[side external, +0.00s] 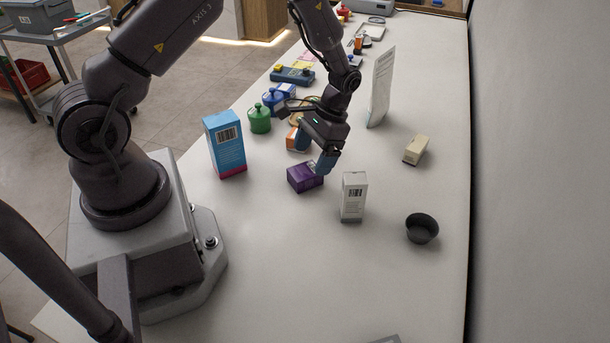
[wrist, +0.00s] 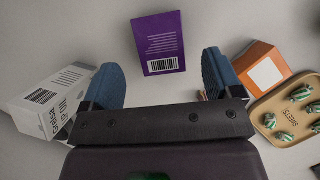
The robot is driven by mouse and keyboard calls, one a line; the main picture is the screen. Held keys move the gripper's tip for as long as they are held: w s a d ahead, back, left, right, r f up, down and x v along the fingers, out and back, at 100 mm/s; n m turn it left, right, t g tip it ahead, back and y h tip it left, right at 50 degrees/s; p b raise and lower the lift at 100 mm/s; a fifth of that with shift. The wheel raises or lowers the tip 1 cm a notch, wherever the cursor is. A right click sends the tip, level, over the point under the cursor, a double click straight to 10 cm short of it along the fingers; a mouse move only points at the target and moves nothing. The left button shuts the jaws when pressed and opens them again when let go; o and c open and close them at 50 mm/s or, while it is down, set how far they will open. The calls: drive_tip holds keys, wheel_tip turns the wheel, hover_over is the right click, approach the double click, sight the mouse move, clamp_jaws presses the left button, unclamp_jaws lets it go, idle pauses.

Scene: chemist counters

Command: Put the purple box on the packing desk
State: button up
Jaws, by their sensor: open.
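The purple box (side external: 305,177) lies on the white counter in the side external view, just below and left of my gripper (side external: 324,161). In the wrist view the purple box (wrist: 159,44) shows a white barcode label and lies ahead of the gap between my two blue fingers (wrist: 160,82). My gripper is open and empty, with its fingers spread apart. I cannot tell whether a finger touches the box. I cannot tell which surface is the packing desk.
A white carton (side external: 354,197) stands close right of the purple box, and a blue and pink box (side external: 226,145) stands to its left. An orange box (wrist: 262,68) and a tan tray (wrist: 262,118) lie by the right finger. A black bowl (side external: 422,228) sits further right. The front counter is mostly clear.

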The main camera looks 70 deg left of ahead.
drive_tip(key=x, duration=0.5)
drive_tip(key=c, duration=1.1)
drive_tip(key=shift+r, duration=0.6)
drive_tip(key=s+d+r, duration=0.4)
drive_tip(key=s+r, duration=0.8)
drive_tip(key=s, duration=0.2)
wheel_tip(320, 180, up, 4)
hover_over(304, 171)
drive_tip(key=s+d, duration=0.4)
drive_tip(key=d, duration=0.1)
drive_tip(key=shift+m, duration=0.5)
drive_tip(key=w+d, duration=0.1)
drive_tip(key=w, duration=0.1)
drive_tip(key=w+d+r, duration=0.1)
drive_tip(key=w, duration=0.2)
drive_tip(key=w+d, duration=0.1)
drive_tip(key=w, duration=0.1)
drive_tip(key=shift+w+d+r, duration=0.15)
drive_tip(key=shift+d+r, duration=0.05)
drive_tip(key=shift+d, duration=0.05)
